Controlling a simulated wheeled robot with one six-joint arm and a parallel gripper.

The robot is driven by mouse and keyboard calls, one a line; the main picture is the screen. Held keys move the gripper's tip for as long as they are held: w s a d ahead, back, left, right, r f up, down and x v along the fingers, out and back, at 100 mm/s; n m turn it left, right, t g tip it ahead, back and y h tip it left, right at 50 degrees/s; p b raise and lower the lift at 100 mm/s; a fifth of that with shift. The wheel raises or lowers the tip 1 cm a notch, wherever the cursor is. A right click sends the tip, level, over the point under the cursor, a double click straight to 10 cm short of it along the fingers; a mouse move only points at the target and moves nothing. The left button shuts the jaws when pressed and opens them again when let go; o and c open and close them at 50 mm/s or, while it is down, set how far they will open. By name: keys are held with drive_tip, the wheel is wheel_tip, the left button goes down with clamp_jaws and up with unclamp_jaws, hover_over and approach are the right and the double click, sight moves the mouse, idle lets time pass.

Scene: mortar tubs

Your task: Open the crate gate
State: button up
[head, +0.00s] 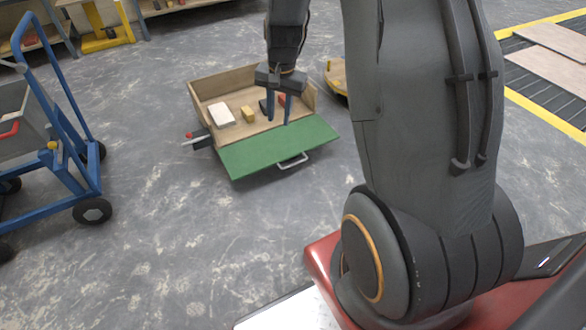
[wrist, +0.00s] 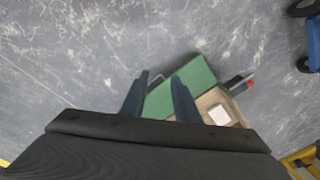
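The wooden crate (head: 207,88) stands on the floor with an open top. Its green gate (head: 275,148) is swung down and lies outward at the front, nearly flat, with a metal handle (head: 292,160) on its outer edge. The gate (wrist: 196,76) also shows in the wrist view, partly hidden behind the fingers. A lever with a red end (head: 190,137) sticks out at the crate's left side. My gripper (head: 278,122) is open and empty, fingers pointing down above the gate's inner edge. I cannot tell its exact height above the gate.
Inside the crate are a white block (head: 221,115), a yellow block (head: 248,114) and a red item partly hidden by my gripper. A blue cart (head: 75,165) stands at the left. The floor in front is clear.

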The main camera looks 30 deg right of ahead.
drive_tip(key=w+d+f+m+b, duration=0.3)
drive_tip(key=w+d+f+b, duration=0.1)
drive_tip(key=f, duration=1)
drive_tip(key=w+d+f+m+b, duration=0.2)
drive_tip(key=w+d+f+b, duration=0.3)
drive_tip(key=f, duration=1)
drive_tip(key=w+d+f+m+t+b, duration=0.1)
drive_tip(key=w+d+f+m+b, duration=0.2)
drive_tip(key=f, duration=1.2)
drive_tip(key=w+d+b, duration=0.2)
drive_tip(key=w+b, duration=0.3)
drive_tip(key=b, duration=0.2)
drive_tip(key=shift+d+m+b, duration=0.2)
drive_tip(key=shift+m+b, duration=0.1)
drive_tip(key=shift+b, duration=0.05)
drive_tip(key=shift+w+r, duration=0.1)
clamp_jaws()
